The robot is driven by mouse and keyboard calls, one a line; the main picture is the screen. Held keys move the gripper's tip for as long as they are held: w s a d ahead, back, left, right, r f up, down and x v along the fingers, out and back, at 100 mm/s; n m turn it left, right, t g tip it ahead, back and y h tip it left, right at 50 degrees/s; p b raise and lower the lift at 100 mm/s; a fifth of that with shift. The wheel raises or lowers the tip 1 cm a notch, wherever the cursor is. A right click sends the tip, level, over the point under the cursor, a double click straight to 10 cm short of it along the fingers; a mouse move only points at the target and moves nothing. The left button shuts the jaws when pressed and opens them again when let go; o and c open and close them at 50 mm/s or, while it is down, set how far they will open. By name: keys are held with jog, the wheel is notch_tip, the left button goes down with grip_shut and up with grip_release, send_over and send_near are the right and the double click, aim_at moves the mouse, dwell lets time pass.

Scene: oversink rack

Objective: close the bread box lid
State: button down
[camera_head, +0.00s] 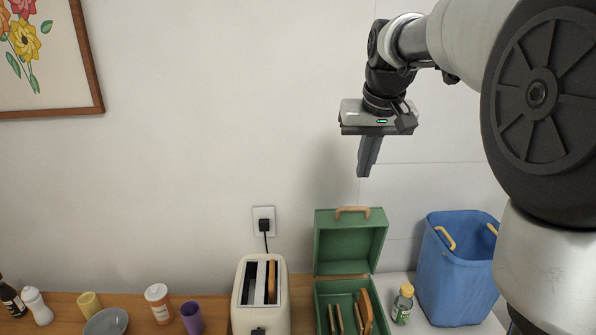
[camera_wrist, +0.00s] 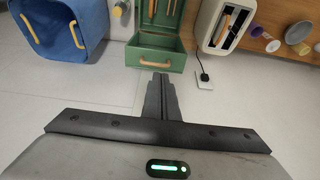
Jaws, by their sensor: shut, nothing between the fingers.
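The green bread box (camera_head: 323,297) stands on the counter, right of centre in the head view. Its lid (camera_head: 350,243) is raised upright at the back, with a tan handle (camera_head: 352,211) on its top edge. Several slices of bread (camera_head: 366,308) stand inside the box. My gripper (camera_head: 364,174) is shut and empty, pointing down in the air above the raised lid and clear of it. In the wrist view the bread box (camera_wrist: 152,59) is at the top centre, beyond my gripper's fingertips (camera_wrist: 160,78).
A cream toaster (camera_head: 246,300) stands left of the box. A small bottle (camera_head: 402,304) and a blue bin (camera_head: 457,270) with tan handles are on its right. A purple cup (camera_head: 192,317), a jar (camera_head: 158,303) and a grey bowl (camera_head: 106,323) are farther left.

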send_over(355, 217)
notch_tip(355, 217, down, 5)
jog(key=w, duration=0.1)
jog(key=shift+g, duration=0.3)
jog(key=x, duration=0.9)
jog(key=shift+f, duration=0.4)
jog(key=s, duration=0.3)
jog(key=shift+s+r, duration=0.15)
jog(key=shift+s, duration=0.1)
jog(key=shift+s+f+b, duration=0.1)
jog(key=shift+f+b, duration=0.1)
jog(key=shift+b, duration=0.1)
